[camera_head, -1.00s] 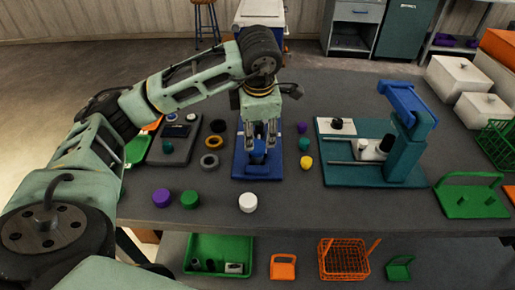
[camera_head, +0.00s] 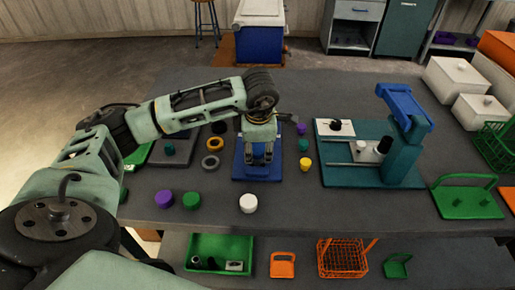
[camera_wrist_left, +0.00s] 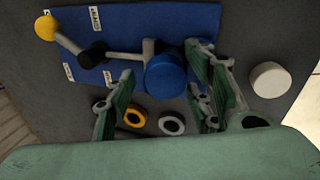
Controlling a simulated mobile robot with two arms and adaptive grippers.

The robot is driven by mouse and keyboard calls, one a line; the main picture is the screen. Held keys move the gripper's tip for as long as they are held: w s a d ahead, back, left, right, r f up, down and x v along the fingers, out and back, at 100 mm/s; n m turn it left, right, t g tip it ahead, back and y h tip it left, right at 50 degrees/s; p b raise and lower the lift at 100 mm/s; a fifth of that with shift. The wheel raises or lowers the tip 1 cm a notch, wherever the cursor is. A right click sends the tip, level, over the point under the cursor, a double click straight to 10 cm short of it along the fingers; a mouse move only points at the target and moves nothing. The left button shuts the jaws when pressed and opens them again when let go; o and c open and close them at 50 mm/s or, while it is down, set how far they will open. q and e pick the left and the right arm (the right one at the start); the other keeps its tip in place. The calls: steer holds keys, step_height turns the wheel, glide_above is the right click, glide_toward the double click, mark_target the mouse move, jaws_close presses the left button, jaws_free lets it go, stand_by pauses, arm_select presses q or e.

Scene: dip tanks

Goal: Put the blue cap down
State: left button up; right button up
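The blue cap (camera_wrist_left: 165,75) shows in the left wrist view over the blue base plate (camera_wrist_left: 135,22), beside a grey post and bar. My left gripper (camera_wrist_left: 160,75) has its two fingers spread, one on each side of the cap, with a visible gap on the left side. In the head view my left gripper (camera_head: 259,158) points down over the blue base plate (camera_head: 245,175), low near its middle. The cap is hard to make out there between the fingers. Whether the cap touches the plate is hidden. My right gripper is not in view.
A white cap (camera_head: 248,203) stands in front of the blue plate. Green (camera_head: 191,200) and purple (camera_head: 164,199) caps stand front left, a yellow cap (camera_head: 305,164) to the right. A grey ring (camera_head: 210,162) lies left. A teal fixture (camera_head: 380,165) stands right.

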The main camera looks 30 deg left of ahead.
arm_select(q)
steer(key=shift+r, duration=0.1)
steer(key=c, duration=1)
steer(key=shift+o, duration=0.2)
